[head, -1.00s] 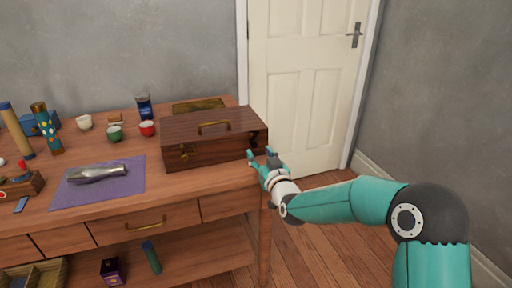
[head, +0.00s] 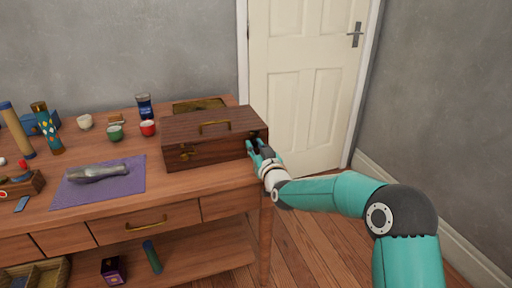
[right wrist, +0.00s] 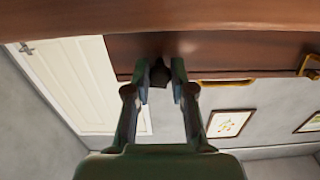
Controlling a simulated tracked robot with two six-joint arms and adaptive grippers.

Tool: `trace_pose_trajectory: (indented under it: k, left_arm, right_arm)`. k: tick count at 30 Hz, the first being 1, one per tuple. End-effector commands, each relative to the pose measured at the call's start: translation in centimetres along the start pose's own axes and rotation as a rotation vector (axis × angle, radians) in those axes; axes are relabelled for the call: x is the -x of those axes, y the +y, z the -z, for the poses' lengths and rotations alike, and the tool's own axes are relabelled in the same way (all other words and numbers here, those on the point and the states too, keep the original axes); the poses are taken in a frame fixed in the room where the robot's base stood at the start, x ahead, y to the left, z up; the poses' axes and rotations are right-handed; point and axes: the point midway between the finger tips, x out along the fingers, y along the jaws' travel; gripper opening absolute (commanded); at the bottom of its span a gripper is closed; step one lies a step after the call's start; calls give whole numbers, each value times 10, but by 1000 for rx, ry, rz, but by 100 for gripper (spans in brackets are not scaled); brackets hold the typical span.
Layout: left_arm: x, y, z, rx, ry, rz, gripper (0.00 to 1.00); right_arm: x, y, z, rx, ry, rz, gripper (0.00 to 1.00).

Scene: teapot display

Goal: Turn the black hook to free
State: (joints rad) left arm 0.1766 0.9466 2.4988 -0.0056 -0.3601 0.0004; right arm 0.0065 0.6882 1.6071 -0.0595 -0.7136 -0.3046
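A dark brown wooden box (head: 215,137) with a lid and a brass handle stands on the right end of the table. A brass latch (head: 186,154) is on its front face. My right gripper (head: 254,147) is at the right end of the box's front. In the right wrist view, a small black piece that looks like the black hook (right wrist: 159,74) lies between the two parted fingertips of my right gripper (right wrist: 160,80). I cannot tell whether the fingers touch it. In the head view the hook is mostly hidden by the fingers. My left gripper is out of view.
The wooden table (head: 130,205) also bears a purple cloth (head: 70,194) with a metallic object, several cups, a dark blue tumbler (head: 144,106) and tall cylinders at the left. A white door (head: 305,85) stands behind. The floor to the right is free.

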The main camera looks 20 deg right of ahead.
Motion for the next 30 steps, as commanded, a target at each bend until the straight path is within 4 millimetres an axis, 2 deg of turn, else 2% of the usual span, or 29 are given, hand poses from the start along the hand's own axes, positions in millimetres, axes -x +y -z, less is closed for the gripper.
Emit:
trace_pose_trajectory:
  k: [8,14,20,30]
  left_arm:
    - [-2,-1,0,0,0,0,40]
    - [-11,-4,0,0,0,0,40]
    - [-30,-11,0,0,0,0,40]
    - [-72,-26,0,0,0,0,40]
  right_arm:
    - [0,0,-1,-7,0,0,0]
    - [0,0,-2,-56,2,-1,0]
    - [0,0,-4,-168,3,0,0]
    - [0,0,-6,-472,4,0,0]
